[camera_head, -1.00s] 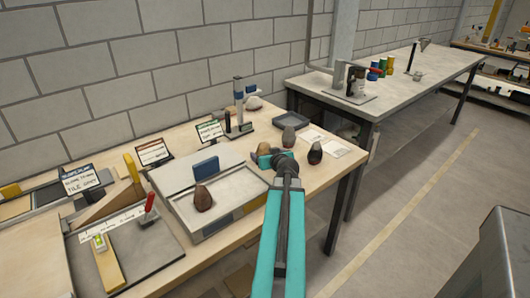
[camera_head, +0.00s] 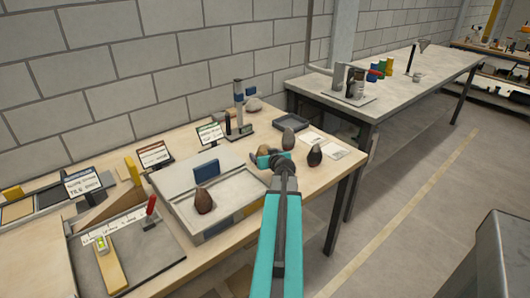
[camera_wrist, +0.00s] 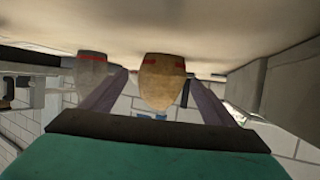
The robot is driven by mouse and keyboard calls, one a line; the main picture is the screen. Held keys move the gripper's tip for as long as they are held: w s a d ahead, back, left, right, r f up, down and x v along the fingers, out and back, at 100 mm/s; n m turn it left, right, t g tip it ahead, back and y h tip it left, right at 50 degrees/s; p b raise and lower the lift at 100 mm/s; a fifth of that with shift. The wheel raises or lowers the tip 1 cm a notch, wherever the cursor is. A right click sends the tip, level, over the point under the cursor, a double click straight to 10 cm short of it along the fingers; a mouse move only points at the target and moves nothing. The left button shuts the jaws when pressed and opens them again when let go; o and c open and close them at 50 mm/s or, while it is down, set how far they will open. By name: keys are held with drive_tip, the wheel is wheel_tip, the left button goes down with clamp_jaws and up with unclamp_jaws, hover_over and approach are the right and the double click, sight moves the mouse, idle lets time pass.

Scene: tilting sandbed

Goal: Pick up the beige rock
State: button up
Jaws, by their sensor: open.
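The beige rock (camera_wrist: 162,84) is tan with a small red mark near its base. In the wrist view, where the table appears at the top, it sits between the two spread fingers of my gripper (camera_wrist: 156,78). I cannot tell whether the fingers touch it. In the head view only a small part of the beige rock (camera_head: 263,150) shows, just behind my teal gripper (camera_head: 272,160). My gripper is low over the table, open, with nothing clamped.
A grey rock (camera_head: 288,139) stands close behind and also shows in the wrist view (camera_wrist: 90,68). A dark brown rock (camera_head: 315,156) stands to the right. A reddish-brown rock (camera_head: 204,201) sits on the grey tray (camera_head: 232,186) at left. A black tray (camera_head: 291,122) lies behind.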

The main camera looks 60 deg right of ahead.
drive_tip(key=shift+p+x, duration=0.3)
drive_tip(key=shift+x, duration=0.85)
drive_tip(key=c, duration=1.5)
